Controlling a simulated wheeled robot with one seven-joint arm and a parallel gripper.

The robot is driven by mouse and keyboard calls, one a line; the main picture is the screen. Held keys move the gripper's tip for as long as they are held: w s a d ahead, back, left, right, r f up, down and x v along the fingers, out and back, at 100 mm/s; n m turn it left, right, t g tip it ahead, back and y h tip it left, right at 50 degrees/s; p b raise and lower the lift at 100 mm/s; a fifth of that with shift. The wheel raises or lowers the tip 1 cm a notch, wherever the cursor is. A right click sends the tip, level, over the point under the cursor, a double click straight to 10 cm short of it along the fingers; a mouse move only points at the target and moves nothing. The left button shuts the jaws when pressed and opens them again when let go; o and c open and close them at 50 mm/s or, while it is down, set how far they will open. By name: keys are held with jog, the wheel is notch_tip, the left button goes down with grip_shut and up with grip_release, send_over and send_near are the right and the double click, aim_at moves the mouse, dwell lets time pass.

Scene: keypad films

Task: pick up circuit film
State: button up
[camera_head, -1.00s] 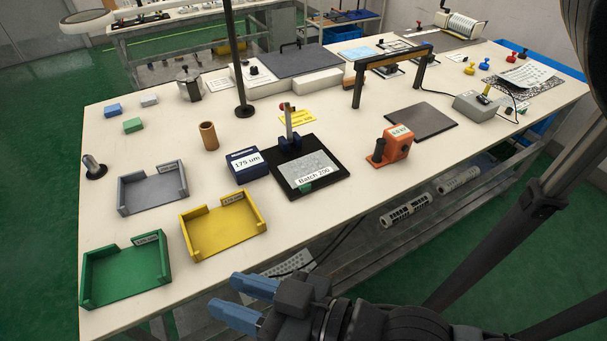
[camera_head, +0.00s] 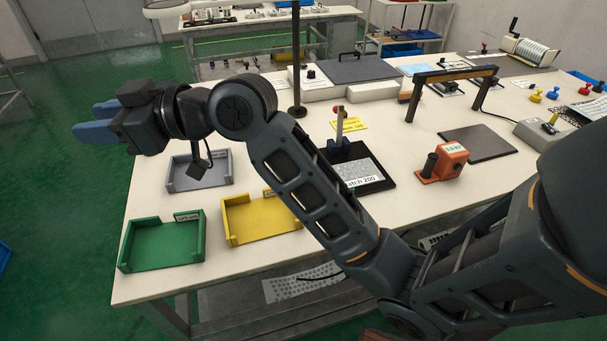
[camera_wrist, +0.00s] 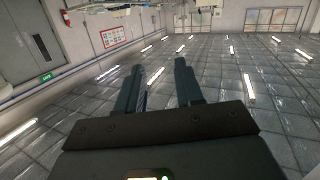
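A grey patterned film (camera_head: 360,171) lies on a black pad (camera_head: 389,182) labelled "Batch 200", below a small upright stand. A whitish perforated sheet (camera_head: 300,284) lies below the table's front edge. I cannot tell for certain which is the circuit film. My gripper (camera_head: 86,120) is raised beyond the table's left side, pointing left, well away from both. Its blue fingers are apart and empty. In the wrist view the open fingers (camera_wrist: 158,85) face the ceiling and walls, with no film between them. My arm hides part of the table left of the pad.
Grey (camera_head: 210,181), green (camera_head: 160,244) and yellow (camera_head: 258,216) trays stand at the table's left; the green one looks empty. An orange device (camera_head: 445,163), a dark plate (camera_head: 478,143) and a black arch frame (camera_head: 450,76) stand to the right. A tall pole (camera_head: 296,60) rises behind.

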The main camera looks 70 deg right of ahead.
jog(key=s+d+f+n+g+h, duration=0.1)
jog(key=s+d+f+n+g, duration=0.25)
jog(key=d+f, duration=0.4)
jog(key=g+h+b, duration=0.2)
jog(key=g+h, duration=0.2)
jog(key=g, duration=0.8)
send_near(355, 185)
jog(key=a, duration=0.3)
jog(key=f, duration=0.7)
jog(key=shift+s+p, duration=0.2)
jog(key=shift+p, duration=0.15)
grip_shut()
